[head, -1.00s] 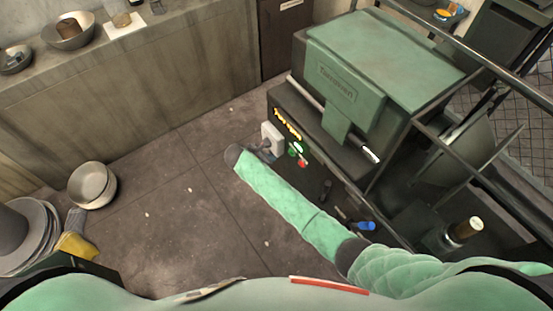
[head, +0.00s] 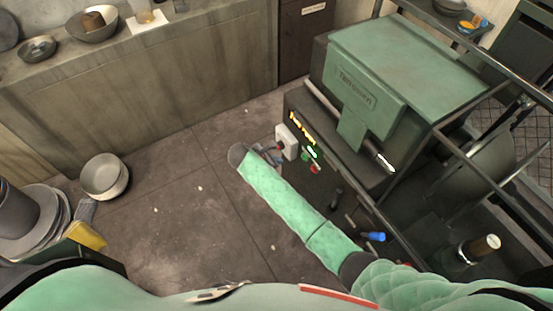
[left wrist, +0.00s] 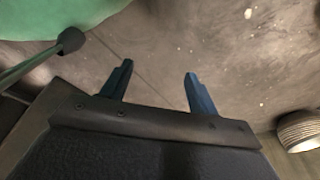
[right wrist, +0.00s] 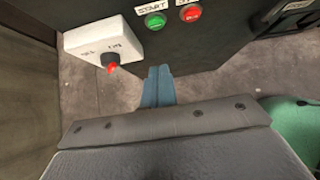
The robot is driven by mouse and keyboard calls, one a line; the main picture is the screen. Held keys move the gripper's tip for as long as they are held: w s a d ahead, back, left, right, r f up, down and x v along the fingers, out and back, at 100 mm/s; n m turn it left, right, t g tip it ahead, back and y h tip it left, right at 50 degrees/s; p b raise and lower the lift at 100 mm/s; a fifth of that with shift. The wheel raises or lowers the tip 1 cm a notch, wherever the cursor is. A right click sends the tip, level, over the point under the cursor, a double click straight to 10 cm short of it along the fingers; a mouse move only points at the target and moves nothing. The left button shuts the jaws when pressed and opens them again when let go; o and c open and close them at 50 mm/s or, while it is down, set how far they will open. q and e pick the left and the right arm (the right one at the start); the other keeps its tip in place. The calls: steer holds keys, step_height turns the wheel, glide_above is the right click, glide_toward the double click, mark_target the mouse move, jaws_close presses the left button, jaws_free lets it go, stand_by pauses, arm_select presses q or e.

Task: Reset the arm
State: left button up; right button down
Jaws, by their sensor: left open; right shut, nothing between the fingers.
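My right arm crosses the head view from the lower right. Its gripper (head: 270,151) is partly hidden by the wrist, close to the front of the green and black machine (head: 405,70). The green START button (right wrist: 155,21) and a red button (right wrist: 190,14) are above, apart from the fingertips. My left gripper (left wrist: 158,72) shows only in the left wrist view, open and empty above the floor.
A bowl (head: 105,178) sits on the floor at left, beside stacked plates (head: 45,225). A counter (head: 150,85) with bowls (head: 92,24) runs along the back. A metal frame (head: 480,170) stands at right. The middle floor is clear.

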arm_select(q)
steer(key=shift+d, duration=0.1)
